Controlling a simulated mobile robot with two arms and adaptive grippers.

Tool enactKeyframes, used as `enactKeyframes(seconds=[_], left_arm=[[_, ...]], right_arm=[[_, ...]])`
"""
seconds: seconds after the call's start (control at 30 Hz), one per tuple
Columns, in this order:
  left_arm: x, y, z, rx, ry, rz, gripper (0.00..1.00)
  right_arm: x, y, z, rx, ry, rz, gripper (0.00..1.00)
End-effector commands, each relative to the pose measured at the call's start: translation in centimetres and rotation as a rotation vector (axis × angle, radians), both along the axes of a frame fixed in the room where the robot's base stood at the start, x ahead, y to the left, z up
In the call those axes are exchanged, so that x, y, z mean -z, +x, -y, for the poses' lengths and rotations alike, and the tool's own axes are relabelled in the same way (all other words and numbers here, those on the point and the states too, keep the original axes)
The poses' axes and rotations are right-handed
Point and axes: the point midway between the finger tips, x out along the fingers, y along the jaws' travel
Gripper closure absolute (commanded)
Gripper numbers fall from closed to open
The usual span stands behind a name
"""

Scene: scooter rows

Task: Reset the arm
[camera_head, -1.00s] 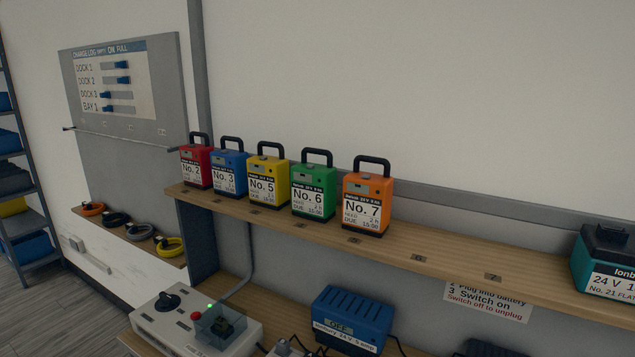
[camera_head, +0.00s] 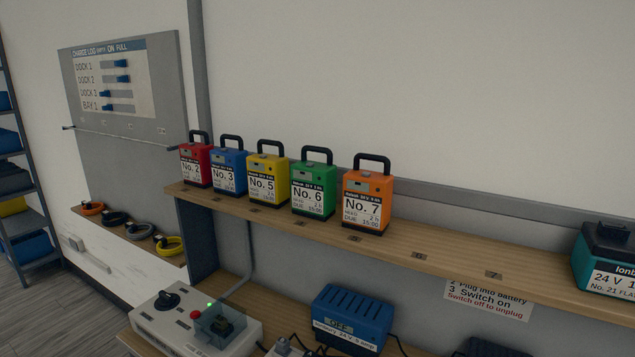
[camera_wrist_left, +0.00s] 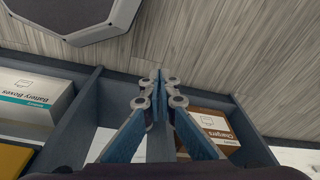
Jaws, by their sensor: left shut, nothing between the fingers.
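My left gripper (camera_wrist_left: 160,95) shows in the left wrist view, with its two blue fingers meeting at the tips. It is shut and holds nothing. Below it are a wooden-looking floor and a blue-grey shelf frame. Neither of my arms shows in the head view. My right gripper is not in view.
Red, blue, yellow, green and orange (camera_head: 367,200) batteries stand on a wooden shelf (camera_head: 450,258), with a teal battery (camera_head: 606,262) at right. A blue charger (camera_head: 352,318) and a grey control box (camera_head: 190,325) stand below. The wrist view shows a Chargers box (camera_wrist_left: 212,130).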

Motion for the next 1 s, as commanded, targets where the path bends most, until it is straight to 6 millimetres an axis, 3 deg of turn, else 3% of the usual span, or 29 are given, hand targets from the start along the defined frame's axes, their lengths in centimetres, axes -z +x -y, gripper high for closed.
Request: enactKeyframes(seconds=[0.03, 0.2, 0.33, 0.5, 0.67, 1.0], left_arm=[[2.0, -1.5, -0.2, 0.002, 0.002, -0.017, 1.00], [7.2, -6.3, -1.0, 0.009, 0.006, -0.048, 1.00], [9.9, -10.1, -1.7, 0.014, 0.010, -0.068, 1.00], [11.8, -13.6, -2.4, 0.019, 0.013, -0.083, 1.00], [12.2, -14.8, -2.7, 0.021, 0.014, -0.088, 1.00], [12.2, -14.8, -2.7, 0.021, 0.014, -0.088, 1.00]], right_arm=[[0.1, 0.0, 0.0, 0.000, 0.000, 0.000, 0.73], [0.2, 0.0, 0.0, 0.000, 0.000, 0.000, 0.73], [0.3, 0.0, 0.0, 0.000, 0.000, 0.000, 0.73], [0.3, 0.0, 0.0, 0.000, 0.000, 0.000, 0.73], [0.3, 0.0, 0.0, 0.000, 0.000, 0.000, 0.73], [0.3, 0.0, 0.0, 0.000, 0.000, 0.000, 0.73]])
